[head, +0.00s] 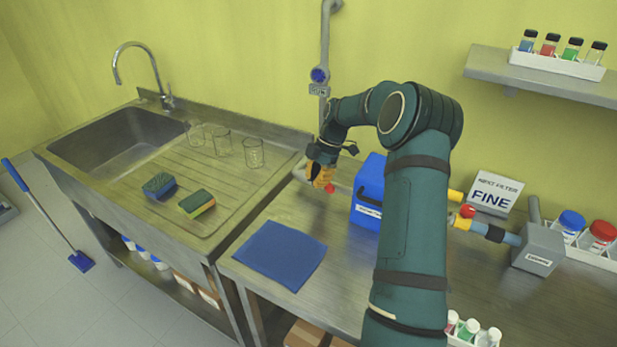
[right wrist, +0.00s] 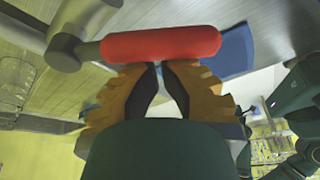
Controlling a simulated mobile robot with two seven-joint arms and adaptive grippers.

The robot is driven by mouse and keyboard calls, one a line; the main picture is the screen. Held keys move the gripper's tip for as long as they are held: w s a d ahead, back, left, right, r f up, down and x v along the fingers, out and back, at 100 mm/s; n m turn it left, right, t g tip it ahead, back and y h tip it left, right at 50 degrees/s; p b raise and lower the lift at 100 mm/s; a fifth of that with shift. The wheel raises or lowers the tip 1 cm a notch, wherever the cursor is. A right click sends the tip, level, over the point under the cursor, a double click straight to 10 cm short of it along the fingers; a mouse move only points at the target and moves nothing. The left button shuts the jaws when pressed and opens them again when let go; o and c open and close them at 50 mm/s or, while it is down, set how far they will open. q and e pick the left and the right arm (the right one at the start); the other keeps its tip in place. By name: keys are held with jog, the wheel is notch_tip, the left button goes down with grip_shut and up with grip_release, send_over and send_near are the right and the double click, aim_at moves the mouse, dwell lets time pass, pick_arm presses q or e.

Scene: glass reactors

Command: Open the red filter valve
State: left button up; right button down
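A red valve handle (right wrist: 160,43) lies crosswise just beyond my right fingertips in the right wrist view. It is a rounded bar joined at its left to a grey metal fitting (right wrist: 64,50). In the head view only a small red part (head: 330,188) shows beside my right gripper (head: 321,176), left of a blue box.
The blue box (head: 369,190) stands right of the gripper. A blue mat (head: 281,254) lies on the bench. Sink (head: 122,140), glasses and sponges are at left.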

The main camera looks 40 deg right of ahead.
jog(key=d+n, duration=0.1)
jog(key=s+d+n+g+p, duration=0.1)
jog(key=n, duration=0.1)
jog(key=shift+s+d, duration=0.1)
pick_arm(q)
jog(key=shift+w+d+r+p, duration=0.1)
jog(key=shift+d+r+p, duration=0.15)
jog(key=shift+r, duration=0.35)
jog(key=shift+w+d+r+p, duration=0.1)
jog(key=shift+d+r+p, duration=0.1)
jog(key=shift+r, duration=0.35)
pick_arm(e)
jog(key=shift+s+d+n, duration=0.2)
jog(key=shift+d+n, duration=0.1)
jog(key=shift+d, duration=0.8)
